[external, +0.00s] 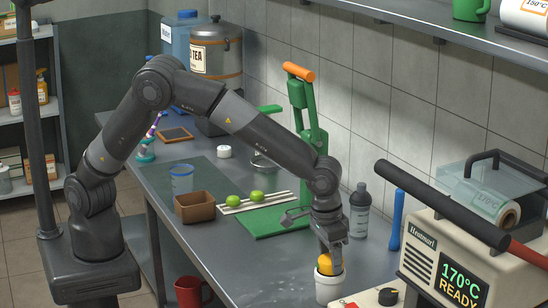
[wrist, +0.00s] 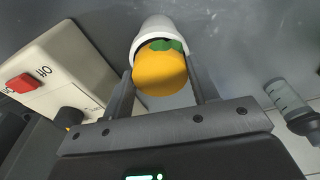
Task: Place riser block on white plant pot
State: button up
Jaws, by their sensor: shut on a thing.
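The white plant pot (external: 328,288) stands on the metal counter near its front, left of the heat machine. It also shows at the top of the wrist view (wrist: 151,30). My gripper (external: 329,250) points down over the pot. I cannot identify a riser block for certain; a brown open box (external: 195,208) stands left on the counter.
The cream heat machine (external: 445,255) with a long black handle is close at right. A grey bottle (external: 359,212) and blue bar (external: 397,220) stand behind. A green press (external: 305,120), limes (external: 257,196) and a red mug (external: 190,292) are further left.

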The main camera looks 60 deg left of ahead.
aim_at(324, 261)
jog(key=shift+f, duration=0.1)
jog(key=o, duration=1)
notch_tip(324, 261, up, 12)
jog(key=s, duration=0.1)
jog(key=shift+s+a+r, duration=0.2)
